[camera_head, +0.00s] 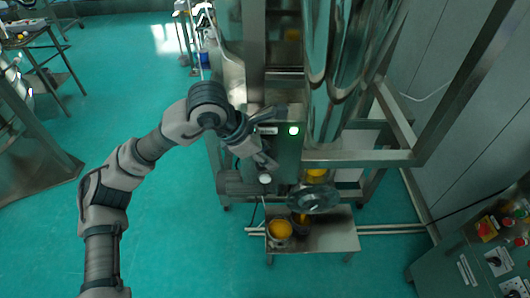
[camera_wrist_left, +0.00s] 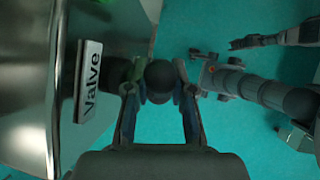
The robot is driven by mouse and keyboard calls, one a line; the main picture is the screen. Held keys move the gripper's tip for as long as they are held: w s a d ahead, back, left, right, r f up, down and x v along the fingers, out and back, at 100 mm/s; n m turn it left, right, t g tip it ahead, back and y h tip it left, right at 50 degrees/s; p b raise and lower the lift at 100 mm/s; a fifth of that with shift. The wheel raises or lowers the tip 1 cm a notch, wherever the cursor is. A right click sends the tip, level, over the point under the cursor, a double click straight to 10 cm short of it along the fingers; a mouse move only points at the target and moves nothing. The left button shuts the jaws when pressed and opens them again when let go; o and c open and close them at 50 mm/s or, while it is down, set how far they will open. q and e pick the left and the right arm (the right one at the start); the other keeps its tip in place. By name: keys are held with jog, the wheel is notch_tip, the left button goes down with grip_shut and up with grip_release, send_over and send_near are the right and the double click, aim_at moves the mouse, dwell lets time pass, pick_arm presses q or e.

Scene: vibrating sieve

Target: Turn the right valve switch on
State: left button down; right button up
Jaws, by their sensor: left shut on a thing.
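In the left wrist view a dark, round-ended valve switch (camera_wrist_left: 160,78) sits between the two fingers of my left gripper (camera_wrist_left: 158,92), beside a white plate reading "Valve" (camera_wrist_left: 89,82). The fingers are shut on it, one on each side. In the head view my left gripper (camera_head: 268,162) is at the front of the steel machine, below a lit green lamp (camera_head: 293,130) and a small pale label (camera_head: 267,131). The switch is hidden there by the gripper, and I cannot tell its angle.
A shiny steel cylinder (camera_head: 335,75) stands right of the gripper. Below is a low steel stand (camera_head: 338,238) with a bowl of orange material (camera_head: 280,230). A control panel with red buttons (camera_head: 492,252) is at lower right. Green floor at left is largely clear.

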pick_arm(q)
jog(key=shift+f, duration=0.25)
jog(key=c, duration=1.2)
grip_release()
jog(key=shift+c, duration=0.2)
jog(key=shift+o, duration=1.3)
jog(key=shift+w, duration=0.1)
jog(key=shift+w+d, duration=0.1)
jog(key=shift+d, duration=0.1)
jog(key=shift+r, duration=0.3)
jog(key=v, duration=1.1)
jog(key=shift+a+r, duration=0.15)
